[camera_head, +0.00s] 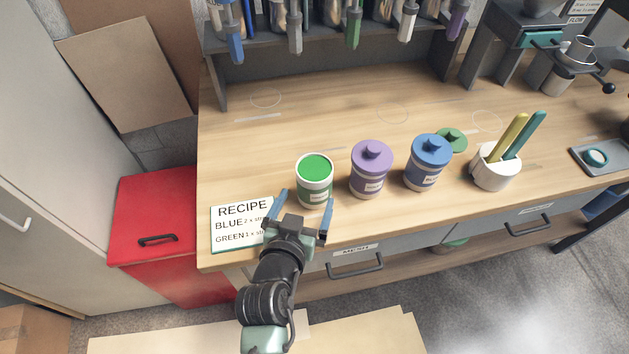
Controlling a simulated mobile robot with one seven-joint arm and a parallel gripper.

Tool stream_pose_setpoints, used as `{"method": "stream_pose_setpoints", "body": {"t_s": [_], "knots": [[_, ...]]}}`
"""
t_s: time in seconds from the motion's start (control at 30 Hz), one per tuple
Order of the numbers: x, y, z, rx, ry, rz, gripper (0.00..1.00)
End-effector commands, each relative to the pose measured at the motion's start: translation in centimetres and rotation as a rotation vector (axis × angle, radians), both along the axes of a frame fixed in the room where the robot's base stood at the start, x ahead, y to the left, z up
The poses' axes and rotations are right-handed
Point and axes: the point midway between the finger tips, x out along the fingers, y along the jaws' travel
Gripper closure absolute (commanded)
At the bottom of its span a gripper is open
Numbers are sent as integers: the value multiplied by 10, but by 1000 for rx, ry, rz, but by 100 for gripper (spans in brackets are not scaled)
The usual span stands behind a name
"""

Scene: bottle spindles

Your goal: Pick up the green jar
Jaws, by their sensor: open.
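The green jar (314,182) stands upright on the wooden counter, left of the other jars. It is white with green bands, has no lid on, and shows green contents at its top. My gripper (304,200) is open at the jar's near side. Its two blue fingers are spread, one toward the jar's lower left and one toward its lower right. I cannot tell whether either finger touches the jar. A green lid (452,139) lies on the counter behind the blue jar.
A purple jar (371,170) and a blue jar (428,163) stand to the right. A white holder (494,172) with two sticks is farther right. A recipe card (232,232) lies at the left front edge. The counter (320,120) behind the green jar is clear up to the dispenser shelf.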

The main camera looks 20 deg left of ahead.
Motion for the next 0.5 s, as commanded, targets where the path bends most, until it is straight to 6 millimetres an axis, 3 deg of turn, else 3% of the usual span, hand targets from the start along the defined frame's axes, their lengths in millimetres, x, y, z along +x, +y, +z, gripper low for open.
{"method": "stream_pose_setpoints", "body": {"t_s": [0.23,0.5], "knots": [[14,1,-1,0,0,0,0],[49,3,-7,0,-1,0,0]]}}
